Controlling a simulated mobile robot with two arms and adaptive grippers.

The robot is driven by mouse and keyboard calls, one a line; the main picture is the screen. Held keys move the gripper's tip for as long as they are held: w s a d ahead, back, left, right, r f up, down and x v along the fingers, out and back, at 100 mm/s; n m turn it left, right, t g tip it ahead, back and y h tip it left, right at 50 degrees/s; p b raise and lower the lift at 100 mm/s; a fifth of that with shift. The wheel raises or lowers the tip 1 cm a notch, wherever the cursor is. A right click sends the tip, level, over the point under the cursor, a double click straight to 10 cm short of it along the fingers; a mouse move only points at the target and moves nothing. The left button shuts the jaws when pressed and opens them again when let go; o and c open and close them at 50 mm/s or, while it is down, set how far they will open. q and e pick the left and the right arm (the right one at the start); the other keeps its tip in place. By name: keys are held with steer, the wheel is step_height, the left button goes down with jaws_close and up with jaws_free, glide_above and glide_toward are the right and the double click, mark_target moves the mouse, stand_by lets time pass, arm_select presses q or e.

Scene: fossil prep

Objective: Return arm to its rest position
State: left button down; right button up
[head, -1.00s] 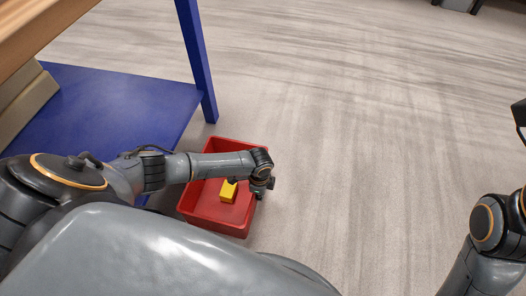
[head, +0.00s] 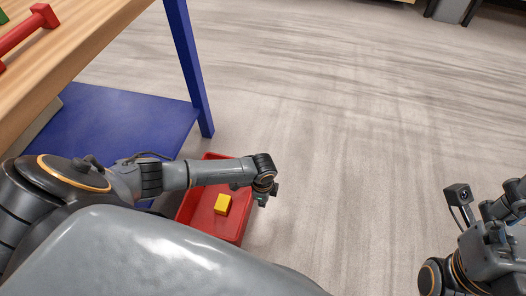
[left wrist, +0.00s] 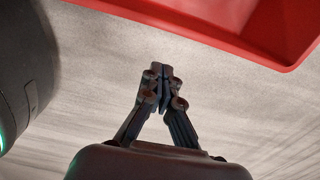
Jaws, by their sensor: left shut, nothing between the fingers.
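My left arm reaches in from the left across the red bin. My left gripper (head: 266,199) hangs just past the bin's right side, apart from it. In the left wrist view the two fingers (left wrist: 162,73) meet at their tips with nothing between them. My right arm (head: 490,250) is bent at the lower right edge. A dark camera-like part stands on it, and I cannot make out its fingers.
The red bin (head: 236,228) stands on the floor with a yellow block (head: 222,204) inside; its rim (left wrist: 262,55) crosses the top of the left wrist view. A wooden-topped table (head: 85,35) with a blue leg (head: 187,65) and blue shelf (head: 115,125) is at left. Open floor lies right.

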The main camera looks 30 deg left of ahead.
arm_select(q)
steer(key=shift+r, duration=0.55)
